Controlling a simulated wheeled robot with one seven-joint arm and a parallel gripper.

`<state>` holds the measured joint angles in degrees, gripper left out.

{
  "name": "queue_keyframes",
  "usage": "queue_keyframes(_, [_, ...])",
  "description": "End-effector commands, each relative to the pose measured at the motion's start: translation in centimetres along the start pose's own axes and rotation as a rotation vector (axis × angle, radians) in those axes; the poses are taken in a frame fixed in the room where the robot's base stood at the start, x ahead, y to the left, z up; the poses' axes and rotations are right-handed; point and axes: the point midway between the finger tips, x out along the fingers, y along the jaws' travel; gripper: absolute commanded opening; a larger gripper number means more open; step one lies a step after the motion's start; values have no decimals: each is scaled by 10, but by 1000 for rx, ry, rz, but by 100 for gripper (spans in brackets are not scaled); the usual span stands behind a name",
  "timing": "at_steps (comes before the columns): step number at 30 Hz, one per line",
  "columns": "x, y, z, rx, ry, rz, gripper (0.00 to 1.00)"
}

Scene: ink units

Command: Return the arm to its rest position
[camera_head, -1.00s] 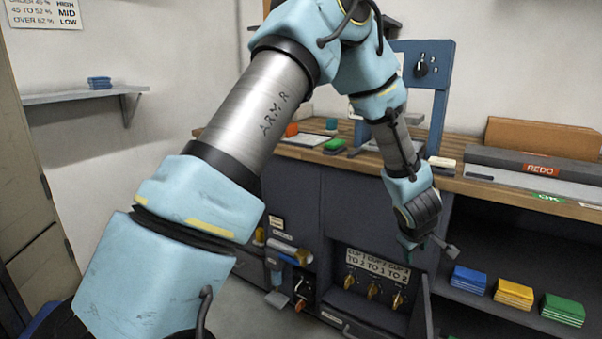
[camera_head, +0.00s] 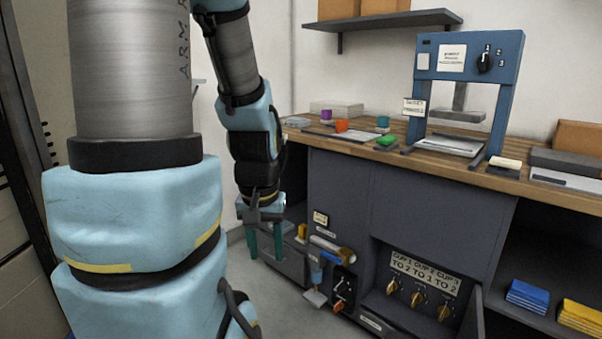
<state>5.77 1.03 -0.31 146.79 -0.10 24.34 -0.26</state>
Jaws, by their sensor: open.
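My arm (camera_head: 135,215) fills the left of the head view, its thick blue and grey links standing upright. Its forearm hangs down to my gripper (camera_head: 265,243), which points at the floor. The gripper's two green-tipped fingers are apart with nothing between them. It hangs in front of the left end of the dark workbench cabinet (camera_head: 340,185), close to the low drawer there in the picture; I cannot tell the exact gap.
A blue press frame (camera_head: 422,75) stands on the wooden worktop (camera_head: 470,175), with several small coloured pieces to its left. Below are a panel with yellow knobs (camera_head: 418,299) and a small crank unit (camera_head: 343,285). Blue stacked pads (camera_head: 527,296) lie on the right shelf. Some grey floor is clear.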

Motion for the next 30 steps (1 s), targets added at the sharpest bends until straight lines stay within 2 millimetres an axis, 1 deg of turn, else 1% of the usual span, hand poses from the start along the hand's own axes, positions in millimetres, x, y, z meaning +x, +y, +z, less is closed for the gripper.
queue_keyframes(1, [-17,0,-3,0,0,0,47])
queue_keyframes(5, [-39,1,-6,0,1,1,47])
queue_keyframes(8, [-59,1,-9,0,1,1,47])
queue_keyframes(11, [-85,1,-13,0,2,1,47])
queue_keyframes(15, [-126,1,-19,0,2,2,47])
queue_keyframes(18, [-148,1,-22,0,2,2,47])
queue_keyframes(21, [-161,2,-23,0,2,2,47])
queue_keyframes(23, [-165,2,-24,0,2,2,47])
queue_keyframes(30, [-166,2,-24,0,2,2,47])
